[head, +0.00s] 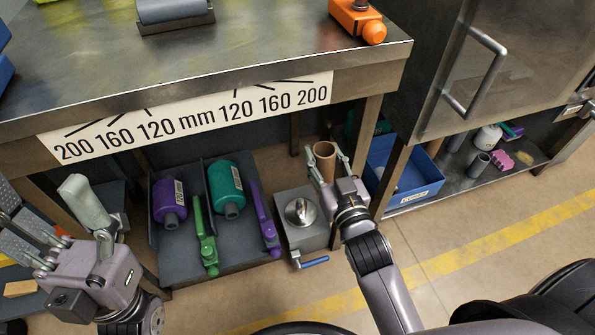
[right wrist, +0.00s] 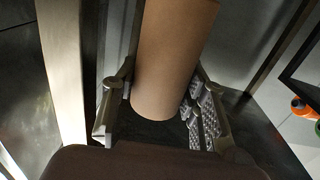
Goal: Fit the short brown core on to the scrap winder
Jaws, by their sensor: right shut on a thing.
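The short brown core (head: 325,158) is a plain brown tube held upright between the fingers of my right gripper (head: 327,172). In the right wrist view the core (right wrist: 172,60) sits between the two finger pads, and its lower end shows. What I take for the scrap winder (head: 286,222) is a grey box with a shiny round metal hub on top and a blue-handled lever at its front. The core is apart from the hub, up and to its right in the head view.
A workbench (head: 240,62) with a millimetre scale overhangs the area. Left of the winder, a dark tray (head: 240,270) holds purple and teal bottles and green and purple tools. A blue bin (head: 408,186) stands right of the core.

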